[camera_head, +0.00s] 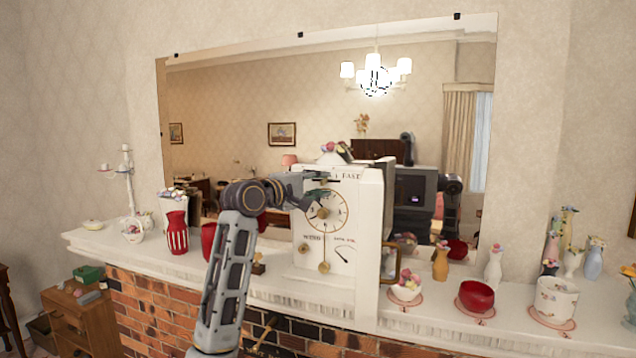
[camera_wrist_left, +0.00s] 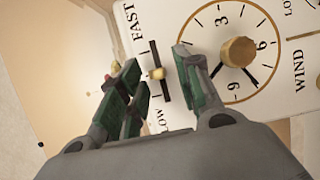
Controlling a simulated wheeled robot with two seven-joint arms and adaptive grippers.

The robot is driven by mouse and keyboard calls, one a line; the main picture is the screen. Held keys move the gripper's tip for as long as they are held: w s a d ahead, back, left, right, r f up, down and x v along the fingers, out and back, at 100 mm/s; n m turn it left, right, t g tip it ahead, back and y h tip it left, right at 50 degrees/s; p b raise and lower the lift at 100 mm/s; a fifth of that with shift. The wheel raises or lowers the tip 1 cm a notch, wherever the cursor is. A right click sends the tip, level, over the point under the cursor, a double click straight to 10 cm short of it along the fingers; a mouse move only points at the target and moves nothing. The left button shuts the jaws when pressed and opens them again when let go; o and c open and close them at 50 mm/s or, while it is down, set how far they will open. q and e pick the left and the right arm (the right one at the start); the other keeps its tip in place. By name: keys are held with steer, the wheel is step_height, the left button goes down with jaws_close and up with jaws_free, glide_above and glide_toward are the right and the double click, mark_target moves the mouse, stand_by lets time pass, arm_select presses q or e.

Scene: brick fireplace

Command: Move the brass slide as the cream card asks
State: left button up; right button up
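The white clock (camera_head: 368,245) stands on the mantelpiece, its dial and lettering facing me. In the left wrist view, the brass slide (camera_wrist_left: 157,73) is a small knob on a short dark slot, near its middle between the FAST label and a partly hidden label ending in LOW. My left gripper (camera_head: 308,192) is at the upper left of the clock face. In the wrist view its two green-padded fingers (camera_wrist_left: 157,62) are apart, one on each side of the knob; I cannot tell whether either touches it. I cannot make out a cream card. My right gripper is not in view.
The brass knob (camera_wrist_left: 238,52) at the dial's centre is close to one finger. Red vases (camera_head: 177,233) stand left of the clock. A flower bowl (camera_head: 407,287), a yellow vase (camera_head: 441,262) and a red bowl (camera_head: 476,296) stand right. A mirror (camera_head: 240,100) is behind.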

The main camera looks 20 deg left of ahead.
arm_select(q)
steer(key=shift+w, duration=0.15)
jaws_close()
steer(key=shift+d+f, duration=0.1)
steer(key=shift+d, duration=1.7)
steer(key=shift+a, duration=0.1)
